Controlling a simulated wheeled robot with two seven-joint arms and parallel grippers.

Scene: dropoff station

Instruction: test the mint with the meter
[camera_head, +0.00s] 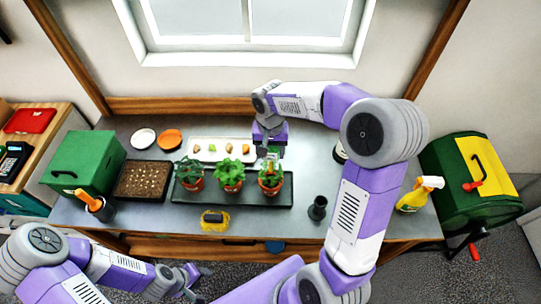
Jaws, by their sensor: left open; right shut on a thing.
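Three potted green plants stand in a row on a dark tray (212,199): a left plant (189,172), a middle plant (229,173) and a right plant (271,179). I cannot tell for certain which is the mint. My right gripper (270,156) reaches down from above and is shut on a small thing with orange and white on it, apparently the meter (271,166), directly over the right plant. The gripper hides most of it, and I cannot tell whether its tip is in the soil. My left gripper (193,282) is open and empty, low in front of the bench.
A seed tray (143,181) and green box (84,160) stand left on the bench (150,222). A light tray (204,143) lies behind the plants. A yellow sponge-like thing (215,220), dark cup (317,208) and spray bottle (419,194) are in front and right.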

